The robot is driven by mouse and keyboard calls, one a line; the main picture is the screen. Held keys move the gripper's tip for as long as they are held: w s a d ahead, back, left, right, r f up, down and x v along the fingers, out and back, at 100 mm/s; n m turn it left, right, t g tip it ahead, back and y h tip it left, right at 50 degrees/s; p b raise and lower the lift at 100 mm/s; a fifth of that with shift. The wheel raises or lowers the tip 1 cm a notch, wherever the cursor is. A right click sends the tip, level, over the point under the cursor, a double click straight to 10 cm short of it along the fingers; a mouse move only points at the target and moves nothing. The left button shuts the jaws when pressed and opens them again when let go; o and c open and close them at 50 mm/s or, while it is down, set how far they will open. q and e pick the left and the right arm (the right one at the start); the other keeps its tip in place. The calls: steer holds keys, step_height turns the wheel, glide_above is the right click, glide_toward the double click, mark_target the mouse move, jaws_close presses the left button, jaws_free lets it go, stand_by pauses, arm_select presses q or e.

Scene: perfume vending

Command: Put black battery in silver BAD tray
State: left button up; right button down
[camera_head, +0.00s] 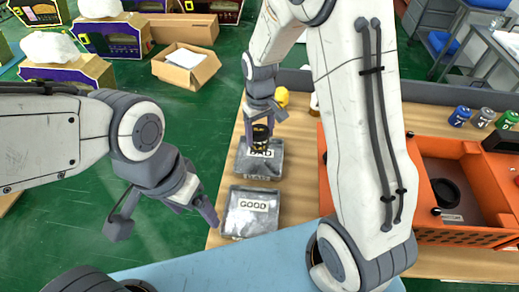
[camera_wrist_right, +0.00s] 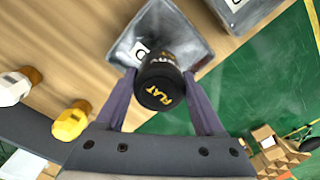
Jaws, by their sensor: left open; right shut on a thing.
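My right gripper (camera_head: 265,122) is shut on the black battery (camera_head: 262,133), which has yellow markings. It holds the battery over the far part of the silver BAD tray (camera_head: 262,168). In the right wrist view the battery (camera_wrist_right: 161,82) sits between the fingers, in front of the tray (camera_wrist_right: 122,52), and hides part of its label. I cannot tell exactly how high the battery is above the tray. My left gripper (camera_head: 162,222) is open and empty, left of the GOOD tray (camera_head: 250,225).
The GOOD tray stands nearer than the BAD tray on the wooden table (camera_head: 300,180). A yellow object (camera_head: 281,97) is beyond the BAD tray. Boxes (camera_head: 185,65) lie on the green floor.

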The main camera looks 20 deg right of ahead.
mark_target(260, 149)
step_height(260, 149, down, 7)
steer(key=shift+r+p, duration=0.2)
steer(key=shift+p, duration=0.25)
steer(key=shift+f, duration=0.15)
steer(key=shift+f, duration=0.15)
jaws_free()
